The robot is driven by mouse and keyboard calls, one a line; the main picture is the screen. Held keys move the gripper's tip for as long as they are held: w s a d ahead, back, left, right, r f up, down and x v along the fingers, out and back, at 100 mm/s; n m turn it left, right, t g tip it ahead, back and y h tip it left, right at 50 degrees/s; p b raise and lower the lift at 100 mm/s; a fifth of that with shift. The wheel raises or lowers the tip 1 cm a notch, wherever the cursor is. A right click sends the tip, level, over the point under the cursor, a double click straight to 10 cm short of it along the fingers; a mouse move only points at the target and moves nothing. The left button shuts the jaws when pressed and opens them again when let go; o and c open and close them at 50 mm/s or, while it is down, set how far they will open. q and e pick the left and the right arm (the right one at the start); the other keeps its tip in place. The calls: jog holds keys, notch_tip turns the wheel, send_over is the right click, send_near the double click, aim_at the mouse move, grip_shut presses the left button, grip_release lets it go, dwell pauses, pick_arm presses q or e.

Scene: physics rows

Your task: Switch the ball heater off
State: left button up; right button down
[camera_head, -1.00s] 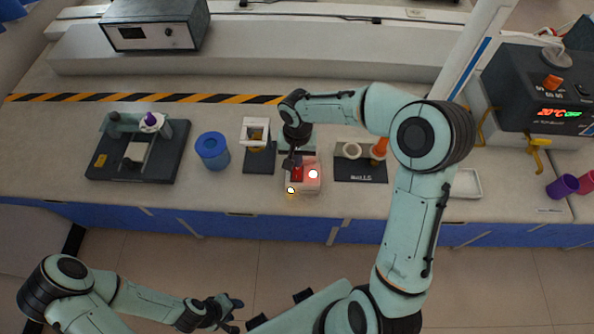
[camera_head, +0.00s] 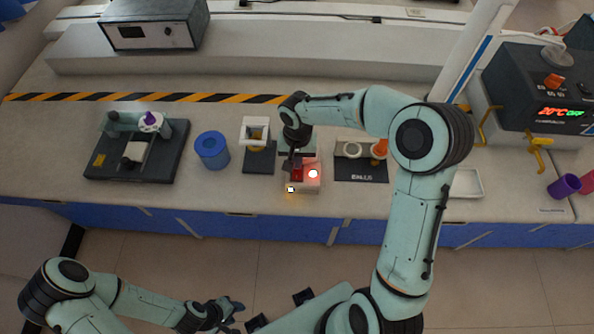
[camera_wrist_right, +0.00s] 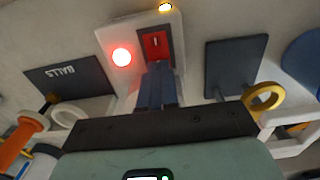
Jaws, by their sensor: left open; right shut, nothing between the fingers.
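A small pale box (camera_head: 305,182) stands near the front edge of the bench, with a red rocker switch (camera_head: 297,174), a glowing red lamp (camera_head: 313,174) and a small yellow light (camera_head: 291,189). I take it for the ball heater. In the right wrist view the switch (camera_wrist_right: 156,44) sits in a dark frame beside the lit lamp (camera_wrist_right: 122,57). My right gripper (camera_head: 292,162) is shut and empty, its fingertips at the switch's edge; they hide part of it, and I cannot tell if they touch. My left gripper (camera_head: 236,306) is open, low and away from the bench.
A black rack marked BALLS (camera_head: 361,171) stands right of the box. A dark stand (camera_head: 259,160) and blue cup (camera_head: 212,150) are to its left.

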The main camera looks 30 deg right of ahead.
pick_arm(q)
jog(key=shift+s+f, duration=0.15)
pick_arm(e)
jog(key=shift+f, duration=0.25)
jog(key=shift+r, duration=0.1)
pick_arm(q)
jog(key=w+r+p, duration=0.2)
jog(key=w+r, duration=0.1)
jog(key=shift+w+r+p, duration=0.25)
jog(key=shift+r+p, duration=0.1)
jog(key=shift+r, duration=0.05)
pick_arm(e)
notch_tip(320, 180, up, 7)
pick_arm(q)
jog(key=shift+s, duration=0.1)
dwell(0.5)
